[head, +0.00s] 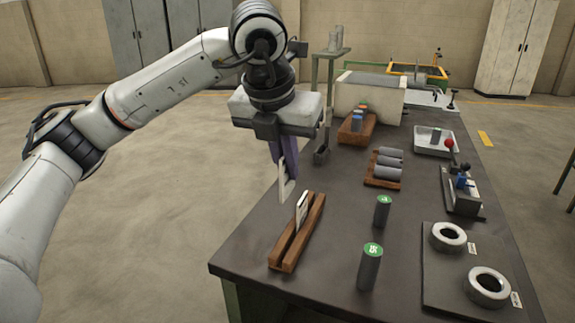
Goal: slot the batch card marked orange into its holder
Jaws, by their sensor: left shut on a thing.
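My left gripper (284,160) points down above the near left part of the table. It is shut on a thin pale card (287,190), seen almost edge-on; no orange mark can be made out on it. The wooden card holder (285,258), a long slotted block, lies on the table just below and slightly right of the held card. Another white card (301,210) stands upright in the holder, towards its far part. The held card appears above the holder and apart from it. My right gripper is out of view.
Two dark cylinders with green tops, one nearer (370,268) and one farther (382,212), stand right of the holder. A wooden rack (371,182) bears grey billets. A dark board (453,290) carries two rings. A white tray (425,150) lies farther back. The table (330,250) is clear around the holder.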

